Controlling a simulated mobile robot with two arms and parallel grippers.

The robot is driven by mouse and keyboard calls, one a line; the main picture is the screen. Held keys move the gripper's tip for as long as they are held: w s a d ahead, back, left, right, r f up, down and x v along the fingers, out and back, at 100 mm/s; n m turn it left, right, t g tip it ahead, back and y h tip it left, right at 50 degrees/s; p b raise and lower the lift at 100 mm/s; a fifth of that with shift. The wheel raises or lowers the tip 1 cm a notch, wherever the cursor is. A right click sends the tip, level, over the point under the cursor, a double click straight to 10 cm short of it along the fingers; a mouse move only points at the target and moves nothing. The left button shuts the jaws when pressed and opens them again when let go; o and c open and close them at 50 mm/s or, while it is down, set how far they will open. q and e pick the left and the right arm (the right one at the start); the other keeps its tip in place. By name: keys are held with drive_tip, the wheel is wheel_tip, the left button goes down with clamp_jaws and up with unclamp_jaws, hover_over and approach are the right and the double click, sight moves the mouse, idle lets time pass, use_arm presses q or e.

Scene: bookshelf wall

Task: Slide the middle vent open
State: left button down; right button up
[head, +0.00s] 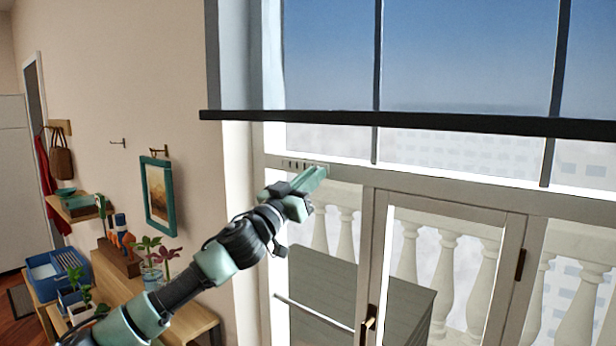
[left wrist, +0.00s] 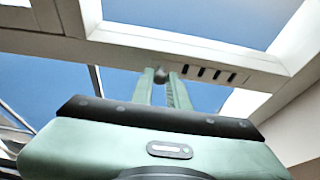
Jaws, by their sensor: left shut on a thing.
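One vent (head: 297,163) shows, set in the white window frame above the lower panes, with a row of dark slots. I cannot tell whether it is the middle one. In the left wrist view the vent's dark slots (left wrist: 209,73) lie just right of the fingers. My left gripper (head: 316,176) reaches up to the vent from below. In the left wrist view its two green fingers (left wrist: 161,77) are shut on a small round grey knob (left wrist: 160,74) beside the slots. In the head view the gripper hides the knob. My right gripper is in neither view.
A dark horizontal bar (head: 420,122) crosses in front of the window above the gripper.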

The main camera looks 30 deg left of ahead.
use_arm(q)
drive_tip(key=shift+d, duration=0.3)
drive_tip(key=c, duration=1.4)
unclamp_jaws()
drive_tip(key=shift+o, duration=0.2)
drive_tip(key=shift+d, duration=0.15)
drive_tip(key=b+v, duration=0.5)
drive_tip(key=v, duration=0.2)
drive_tip(key=shift+s+b, duration=0.4)
drive_tip(key=shift+s, duration=0.05)
drive_tip(key=shift+f, duration=0.15)
